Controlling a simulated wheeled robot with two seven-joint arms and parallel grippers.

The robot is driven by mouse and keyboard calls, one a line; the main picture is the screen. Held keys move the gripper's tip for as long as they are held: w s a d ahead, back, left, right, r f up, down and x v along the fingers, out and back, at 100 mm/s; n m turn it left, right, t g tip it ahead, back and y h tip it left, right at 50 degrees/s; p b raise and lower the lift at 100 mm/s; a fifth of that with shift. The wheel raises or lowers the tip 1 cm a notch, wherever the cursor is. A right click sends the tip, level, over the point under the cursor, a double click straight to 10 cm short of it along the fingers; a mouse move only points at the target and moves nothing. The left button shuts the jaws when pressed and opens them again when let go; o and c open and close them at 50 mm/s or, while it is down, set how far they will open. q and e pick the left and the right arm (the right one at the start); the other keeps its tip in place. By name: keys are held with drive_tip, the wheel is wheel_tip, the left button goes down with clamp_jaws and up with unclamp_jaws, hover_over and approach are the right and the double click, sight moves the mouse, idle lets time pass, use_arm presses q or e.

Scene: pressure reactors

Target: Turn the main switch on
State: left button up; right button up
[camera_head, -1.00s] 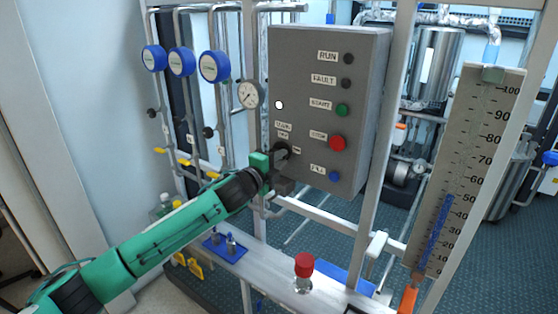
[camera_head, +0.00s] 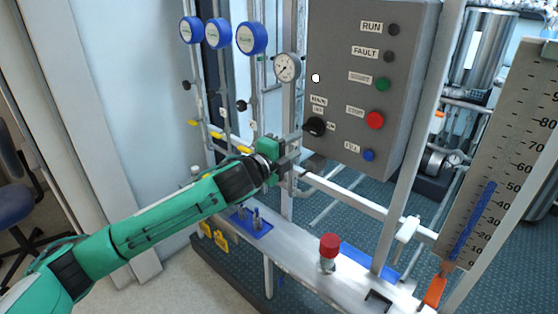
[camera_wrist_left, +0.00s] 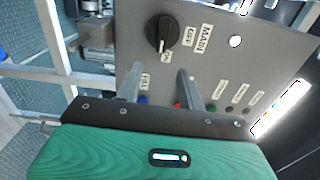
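The main switch (camera_head: 315,127) is a black rotary knob at the lower left of the grey control box (camera_head: 365,75). In the left wrist view the knob (camera_wrist_left: 161,33) is fully visible, with MAIN and OFF labels (camera_wrist_left: 196,38) to its right. A small label, partly visible, sits below it. The knob's grip bar runs up and down in that view, and a pale mark seems to point toward the lower label. My left gripper (camera_head: 297,142) is just left of the knob and in front of the panel, with its fingers apart (camera_wrist_left: 159,74) and nothing between them. My right gripper is not visible.
Green (camera_head: 383,84), red (camera_head: 375,120) and blue (camera_head: 369,155) buttons sit near the knob on the panel. A pressure gauge (camera_head: 287,67) and frame posts stand to the left. A red-capped bottle (camera_head: 329,252) stands on the beam below.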

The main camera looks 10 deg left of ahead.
use_arm(q)
drive_tip(key=b+v, duration=0.1)
drive_tip(key=v, duration=0.4)
drive_tip(key=shift+s+a, duration=0.15)
drive_tip(key=shift+s, duration=0.05)
